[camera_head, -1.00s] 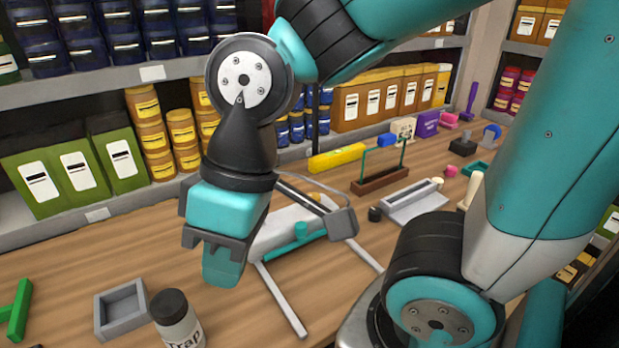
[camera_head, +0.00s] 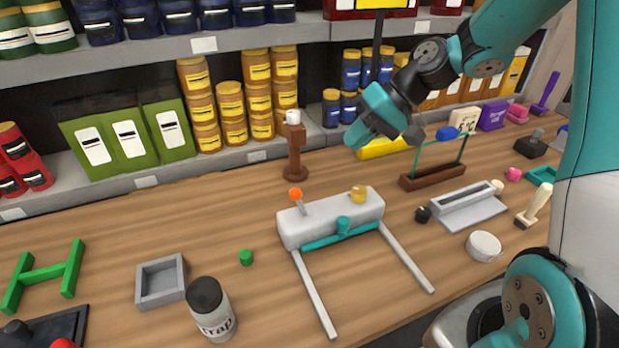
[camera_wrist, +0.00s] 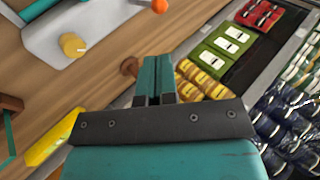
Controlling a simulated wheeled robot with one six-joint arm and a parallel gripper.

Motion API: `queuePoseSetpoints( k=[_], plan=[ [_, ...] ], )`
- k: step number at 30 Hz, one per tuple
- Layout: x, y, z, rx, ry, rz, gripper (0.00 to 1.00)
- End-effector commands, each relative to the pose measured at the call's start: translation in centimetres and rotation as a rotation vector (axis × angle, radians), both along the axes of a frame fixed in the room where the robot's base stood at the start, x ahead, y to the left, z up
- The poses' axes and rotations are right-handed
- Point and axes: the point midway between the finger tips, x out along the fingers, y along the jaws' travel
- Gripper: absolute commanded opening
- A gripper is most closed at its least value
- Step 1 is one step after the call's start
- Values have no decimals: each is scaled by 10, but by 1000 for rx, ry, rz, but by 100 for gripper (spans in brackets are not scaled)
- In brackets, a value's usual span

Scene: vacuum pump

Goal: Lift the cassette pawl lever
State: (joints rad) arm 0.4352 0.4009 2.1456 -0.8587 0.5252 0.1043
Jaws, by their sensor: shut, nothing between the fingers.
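A light grey box-shaped device (camera_head: 335,215) stands on the wooden bench in the head view. It has two long rails, a teal bar (camera_head: 340,236), a yellow knob (camera_head: 358,194) and an orange-tipped lever (camera_head: 297,198) at its left end. The lever looks upright; which part is the cassette pawl lever is not labelled. My gripper (camera_head: 354,138) is shut and empty, above and behind the device, apart from it. In the wrist view my gripper's fingers (camera_wrist: 156,70) are together. The device (camera_wrist: 85,25), yellow knob (camera_wrist: 73,45) and orange tip (camera_wrist: 160,6) show beyond them.
A brown post (camera_head: 296,150) stands behind the device, near my gripper. A yellow level-like bar (camera_head: 385,148) and a brown rack (camera_head: 433,177) are to the right. A bottle (camera_head: 211,310), grey tray (camera_head: 161,283) and green cap (camera_head: 246,258) are at front left. Shelves line the back.

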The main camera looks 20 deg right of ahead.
Motion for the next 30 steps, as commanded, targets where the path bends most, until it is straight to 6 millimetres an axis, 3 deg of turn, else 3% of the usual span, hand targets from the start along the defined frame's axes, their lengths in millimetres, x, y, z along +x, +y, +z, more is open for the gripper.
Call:
queuePoseSetpoints(
  k=[5,21,30],
  plan=[
    [5,7,-13,10,5,-7,0],
    [24,74,-90,5,5,-5,0],
    [28,85,-105,5,2,-8,0]
  ],
)
